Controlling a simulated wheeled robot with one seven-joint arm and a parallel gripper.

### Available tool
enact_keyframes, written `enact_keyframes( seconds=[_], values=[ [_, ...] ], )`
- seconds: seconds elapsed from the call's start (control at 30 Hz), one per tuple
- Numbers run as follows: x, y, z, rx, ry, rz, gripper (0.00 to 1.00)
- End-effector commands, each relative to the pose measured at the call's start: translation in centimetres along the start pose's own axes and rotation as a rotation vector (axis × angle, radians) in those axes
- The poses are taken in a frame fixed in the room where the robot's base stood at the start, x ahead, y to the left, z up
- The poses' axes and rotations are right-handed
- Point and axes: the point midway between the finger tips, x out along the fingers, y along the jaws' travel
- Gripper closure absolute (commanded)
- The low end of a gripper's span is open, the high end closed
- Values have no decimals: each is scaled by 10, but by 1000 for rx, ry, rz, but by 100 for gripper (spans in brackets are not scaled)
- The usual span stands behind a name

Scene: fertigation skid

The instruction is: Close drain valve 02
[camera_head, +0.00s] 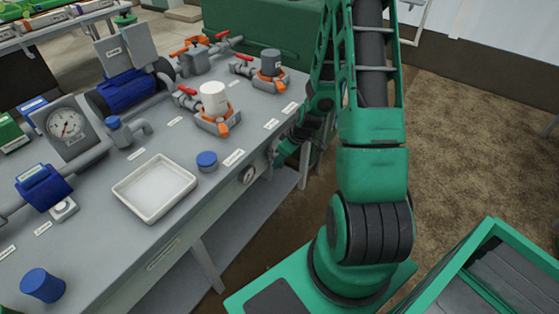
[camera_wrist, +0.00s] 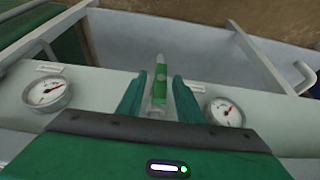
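In the wrist view, a slim lever (camera_wrist: 159,82), pale grey with a green part, stands at the front face of the bench between two gauges. It looks like a valve handle, but no readable label shows which drain valve it is. My gripper (camera_wrist: 160,98) has its two green fingers on either side of this lever, with a visible gap on each side. The gripper is open, and the lever's lower end is hidden behind the gripper body. In the head view my arm reaches down past the bench's right front edge, and the fingers cannot be made out there.
On the bench (camera_head: 105,233) stand a white tray (camera_head: 154,187), a blue cap (camera_head: 207,161), a white canister (camera_head: 214,99) and red-handled valves. A green crate (camera_head: 450,270) stands at lower right.

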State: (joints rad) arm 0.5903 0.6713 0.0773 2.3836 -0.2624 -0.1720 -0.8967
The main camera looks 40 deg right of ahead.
Motion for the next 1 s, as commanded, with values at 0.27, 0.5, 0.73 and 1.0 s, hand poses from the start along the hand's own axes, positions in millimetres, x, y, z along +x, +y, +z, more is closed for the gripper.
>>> enact_keyframes(
  seconds=[0.27, 0.5, 0.73, 1.0],
  values=[
    [6, 0, 0, 0, 0, 0, 67],
    [6, 0, 0, 0, 0, 0, 91],
    [5, 0, 0, 2, 0, -2, 100],
    [5, 2, 0, 31, 1, -66, 100]
  ],
)
